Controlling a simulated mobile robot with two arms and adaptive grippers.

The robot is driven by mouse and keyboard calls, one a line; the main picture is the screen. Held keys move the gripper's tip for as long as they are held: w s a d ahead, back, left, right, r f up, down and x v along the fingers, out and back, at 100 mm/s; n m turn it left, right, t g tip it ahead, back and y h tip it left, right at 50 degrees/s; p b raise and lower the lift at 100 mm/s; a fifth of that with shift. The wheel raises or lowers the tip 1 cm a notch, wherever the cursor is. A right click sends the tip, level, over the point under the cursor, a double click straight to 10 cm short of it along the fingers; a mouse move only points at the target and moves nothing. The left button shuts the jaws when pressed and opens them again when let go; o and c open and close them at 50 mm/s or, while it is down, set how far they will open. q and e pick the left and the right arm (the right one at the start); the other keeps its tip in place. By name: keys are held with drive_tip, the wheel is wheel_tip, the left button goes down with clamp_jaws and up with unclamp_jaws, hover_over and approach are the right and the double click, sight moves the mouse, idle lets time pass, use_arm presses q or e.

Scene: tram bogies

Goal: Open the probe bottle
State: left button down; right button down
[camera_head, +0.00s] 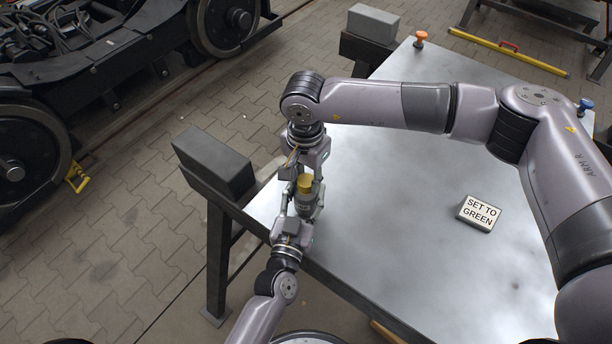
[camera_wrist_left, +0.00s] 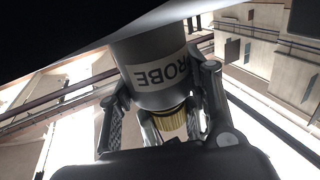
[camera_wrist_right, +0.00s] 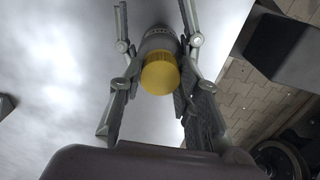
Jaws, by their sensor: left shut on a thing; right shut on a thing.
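The probe bottle (camera_head: 306,204) is a grey cylinder with a yellow cap (camera_head: 305,182), held near the table's left edge. My left gripper (camera_head: 298,210) comes from below in the head view and is shut on the bottle's body. In the left wrist view the bottle (camera_wrist_left: 152,72) shows part of its label, reading "ROBE" upside down, and the ribbed cap (camera_wrist_left: 172,124). My right gripper (camera_head: 303,176) comes from above and is shut on the cap. In the right wrist view the cap (camera_wrist_right: 160,75) sits between its fingers, in line with the bottle (camera_wrist_right: 158,38).
The metal table (camera_head: 400,200) is mostly clear. A "SET TO GREEN" block (camera_head: 480,213) lies on it at the right. An orange knob (camera_head: 420,39) and a blue knob (camera_head: 585,105) stand at its edges. A dark grey block (camera_head: 213,162) is beside the table's left edge.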

sight(306, 180)
drive_tip(key=shift+r, duration=0.2)
drive_tip(key=shift+r, duration=0.9)
drive_tip(key=shift+r, duration=0.1)
drive_tip(key=shift+r, duration=1.95)
use_arm(q)
drive_tip(key=c, duration=0.7)
unclamp_jaws()
drive_tip(key=shift+c, duration=0.2)
drive_tip(key=v, duration=1.2)
